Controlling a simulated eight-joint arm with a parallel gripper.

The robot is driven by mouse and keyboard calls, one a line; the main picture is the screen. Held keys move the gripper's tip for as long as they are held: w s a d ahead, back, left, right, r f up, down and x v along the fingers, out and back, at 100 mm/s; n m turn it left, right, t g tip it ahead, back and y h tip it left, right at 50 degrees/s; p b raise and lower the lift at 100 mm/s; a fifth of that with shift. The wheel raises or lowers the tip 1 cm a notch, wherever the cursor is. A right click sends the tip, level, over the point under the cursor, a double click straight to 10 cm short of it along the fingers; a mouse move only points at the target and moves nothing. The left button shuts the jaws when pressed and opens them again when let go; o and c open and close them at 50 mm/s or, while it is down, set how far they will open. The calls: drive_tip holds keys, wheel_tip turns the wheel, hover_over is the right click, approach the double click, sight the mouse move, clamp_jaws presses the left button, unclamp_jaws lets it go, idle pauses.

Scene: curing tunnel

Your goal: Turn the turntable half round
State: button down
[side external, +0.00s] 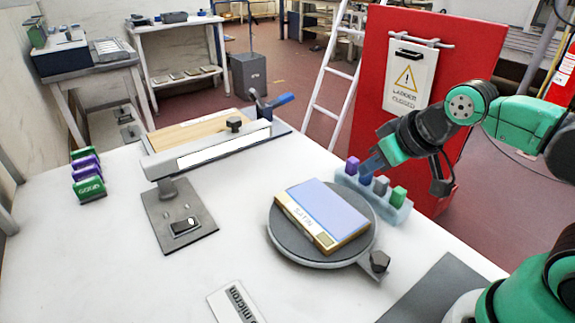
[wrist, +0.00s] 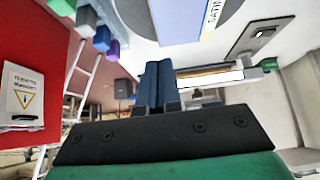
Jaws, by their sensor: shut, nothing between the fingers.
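The turntable (side external: 287,240) is a round grey disc on the white table, right of centre in the side view. A flat box (side external: 328,208) with a lavender top and a pale printed edge strip lies on it. A dark knob (side external: 379,261) stands on a lug at the turntable's front right rim. My gripper (side external: 372,164) is shut and empty, above the table behind the turntable, by a rack of coloured blocks. In the wrist view its dark blue fingers (wrist: 159,82) are together, and part of the turntable (wrist: 180,22) shows at the top.
A pale rack (side external: 397,211) with several coloured blocks stands just behind the turntable. An applicator frame with a long bar (side external: 225,145) stands to the left. A red board (side external: 385,75) rises behind my gripper. Stamps (side external: 89,188) sit far left.

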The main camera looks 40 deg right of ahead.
sight(381, 258)
drive_tip(key=c, duration=1)
unclamp_jaws()
drive_tip(key=shift+s+a+f+g, duration=0.2)
drive_tip(key=shift+a+g, duration=0.05)
drive_tip(key=shift+g, duration=0.05)
drive_tip(key=o, duration=0.5)
drive_tip(key=s+a+f+g, duration=0.2)
drive_tip(key=s+g, duration=0.1)
drive_tip(key=shift+f, duration=0.2)
drive_tip(key=shift+o, duration=0.2)
drive_tip(key=s+g, duration=0.1)
drive_tip(key=s+a+f+g, duration=0.1)
drive_tip(key=s+g, duration=0.1)
drive_tip(key=shift+s+a+f, duration=0.15)
drive_tip(key=shift+s+a, duration=0.05)
drive_tip(key=shift+s+f+g, duration=0.1)
drive_tip(key=shift+s+g, duration=0.2)
drive_tip(key=shift+s, duration=0.05)
drive_tip(key=shift+s+f, duration=0.1)
drive_tip(key=shift+f, duration=2.65)
clamp_jaws()
